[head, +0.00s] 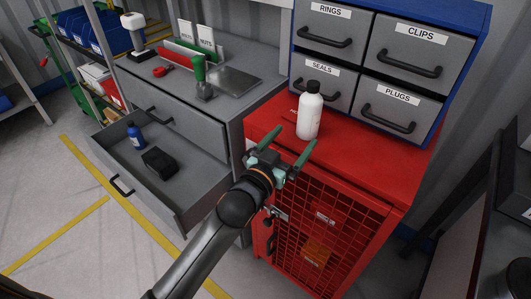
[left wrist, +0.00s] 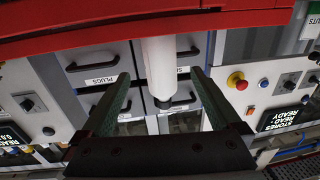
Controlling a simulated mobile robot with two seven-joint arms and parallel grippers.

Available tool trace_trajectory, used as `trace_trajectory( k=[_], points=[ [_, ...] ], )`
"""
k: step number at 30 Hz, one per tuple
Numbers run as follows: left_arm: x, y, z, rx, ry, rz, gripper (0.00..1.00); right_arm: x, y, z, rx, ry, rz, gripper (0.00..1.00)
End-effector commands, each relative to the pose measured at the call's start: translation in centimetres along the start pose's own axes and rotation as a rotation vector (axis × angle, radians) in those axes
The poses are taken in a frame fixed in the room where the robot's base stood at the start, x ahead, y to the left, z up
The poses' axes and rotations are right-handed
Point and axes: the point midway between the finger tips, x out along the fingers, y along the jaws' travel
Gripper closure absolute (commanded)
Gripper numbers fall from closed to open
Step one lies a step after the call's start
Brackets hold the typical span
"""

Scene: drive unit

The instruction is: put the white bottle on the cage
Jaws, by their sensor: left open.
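The white bottle (head: 309,115) with a dark cap stands upright on the red top of the cage (head: 350,155), in front of the drawer block. In the left wrist view, which is upside down, the bottle (left wrist: 158,62) hangs from the red edge with its cap downward. My left gripper (head: 295,136) is open and empty, just in front of the bottle, with its green fingers pointing toward it. In the left wrist view the bottle shows between the two fingers. Whether any finger touches it I cannot tell. My right gripper is not in view.
A drawer block (head: 365,60) labelled rings, clips, seals and plugs stands behind the bottle. Left of the cage, a grey cabinet has an open drawer (head: 170,205) holding a blue bottle (head: 136,135) and a black box (head: 160,162). The right of the cage top is clear.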

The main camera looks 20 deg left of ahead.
Motion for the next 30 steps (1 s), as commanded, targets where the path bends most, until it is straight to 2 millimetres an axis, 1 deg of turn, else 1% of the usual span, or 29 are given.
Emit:
trace_trajectory(
  k=[2, 4, 5, 8, 9, 11, 12, 14, 15, 18, 21, 24, 26, 30],
  points=[
    [-0.1, -0.1, 0.4, 0.0, -0.009, -0.001, 0.03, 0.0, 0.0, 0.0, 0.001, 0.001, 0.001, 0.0],
    [-0.8, -0.1, 2.0, -0.003, -0.04, -0.002, 0.03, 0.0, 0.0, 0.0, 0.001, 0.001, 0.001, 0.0],
    [-1.2, -0.1, 3.0, -0.005, -0.061, -0.003, 0.03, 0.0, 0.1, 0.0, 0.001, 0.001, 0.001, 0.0],
    [-3.7, -0.3, 7.8, -0.014, -0.162, -0.006, 0.03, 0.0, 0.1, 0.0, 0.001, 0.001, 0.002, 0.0],
    [-5.1, -0.3, 10.1, -0.02, -0.214, -0.007, 0.03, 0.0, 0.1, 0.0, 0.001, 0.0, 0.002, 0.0],
    [-7.8, -0.3, 13.9, -0.028, -0.301, -0.008, 0.03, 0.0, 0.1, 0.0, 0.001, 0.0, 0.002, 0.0],
    [-9.9, -0.3, 16.4, -0.033, -0.363, -0.008, 0.03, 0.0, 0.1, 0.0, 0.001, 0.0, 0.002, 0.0],
    [-13.2, -0.2, 19.8, -0.041, -0.451, -0.007, 0.03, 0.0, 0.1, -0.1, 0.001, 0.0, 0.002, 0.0],
    [-15.4, -0.1, 21.8, -0.046, -0.505, -0.005, 0.03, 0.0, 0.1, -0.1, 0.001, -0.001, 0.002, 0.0],
    [-20.3, 0.1, 25.5, -0.055, -0.618, -0.002, 0.03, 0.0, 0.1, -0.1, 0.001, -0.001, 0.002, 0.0],
    [-23.8, 0.4, 27.7, -0.061, -0.693, 0.003, 0.03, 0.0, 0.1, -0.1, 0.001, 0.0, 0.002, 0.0],
    [-25.6, 0.5, 28.6, -0.064, -0.731, 0.005, 0.03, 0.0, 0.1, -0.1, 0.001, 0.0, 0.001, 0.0],
    [-26.0, 0.5, 28.9, -0.064, -0.74, 0.005, 0.03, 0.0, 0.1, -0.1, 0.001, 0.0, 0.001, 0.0],
    [-26.1, 0.5, 28.9, -0.064, -0.74, 0.006, 0.03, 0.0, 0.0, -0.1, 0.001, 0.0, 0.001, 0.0]
  ],
)
